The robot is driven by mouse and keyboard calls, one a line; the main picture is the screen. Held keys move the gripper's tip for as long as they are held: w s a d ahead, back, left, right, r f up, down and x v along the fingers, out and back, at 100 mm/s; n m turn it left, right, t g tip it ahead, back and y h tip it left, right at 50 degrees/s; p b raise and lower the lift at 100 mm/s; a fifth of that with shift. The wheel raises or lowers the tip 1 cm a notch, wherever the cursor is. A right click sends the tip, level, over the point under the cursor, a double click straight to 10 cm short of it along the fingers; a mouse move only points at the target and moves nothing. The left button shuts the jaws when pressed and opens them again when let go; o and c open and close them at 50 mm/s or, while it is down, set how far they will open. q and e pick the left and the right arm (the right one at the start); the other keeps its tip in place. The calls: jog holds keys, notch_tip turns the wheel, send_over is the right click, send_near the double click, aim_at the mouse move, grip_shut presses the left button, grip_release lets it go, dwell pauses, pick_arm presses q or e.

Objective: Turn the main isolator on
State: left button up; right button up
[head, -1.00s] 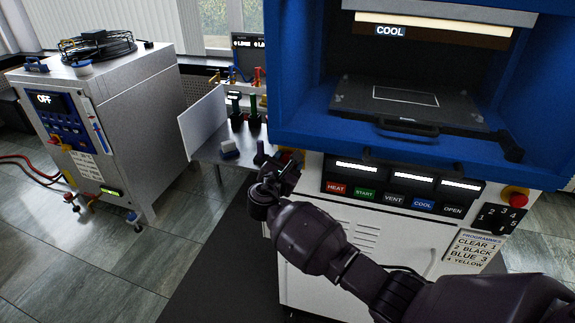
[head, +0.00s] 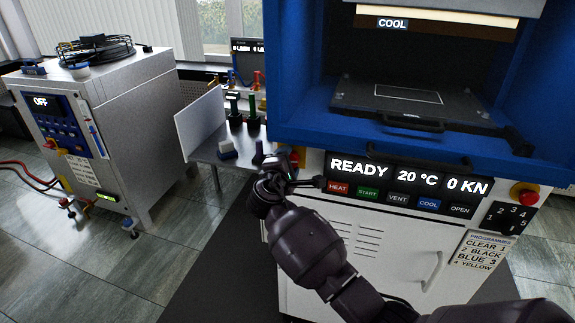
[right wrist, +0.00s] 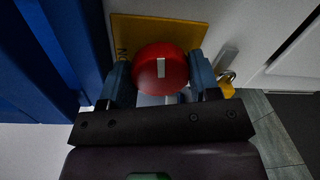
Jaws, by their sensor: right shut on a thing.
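The main isolator is a red round knob (right wrist: 160,70) with a white mark, on a yellow plate (right wrist: 128,30) in the right wrist view. The white mark stands about upright in that view. My right gripper (right wrist: 160,76) is shut on the knob, with one finger on each side of it. In the head view my right gripper (head: 284,166) is at the left front edge of the press, and hides most of the isolator. The press display (head: 408,176) is lit and reads READY, 20 °C and 0 KN. My left gripper is not in view.
The blue press frame (head: 300,110) rises just above my right gripper. A padlock (right wrist: 229,84) hangs beside the knob. A red stop button (head: 524,193) is at the panel's right. A side table (head: 205,152) and a grey cabinet reading OFF (head: 120,110) stand left.

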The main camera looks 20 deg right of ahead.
jog(key=shift+f+m+b, duration=0.2)
jog(key=shift+m+b, duration=0.2)
jog(key=shift+m, duration=0.4)
jog(key=o, duration=0.9)
jog(key=shift+r, duration=0.1)
jog(key=shift+r, duration=0.25)
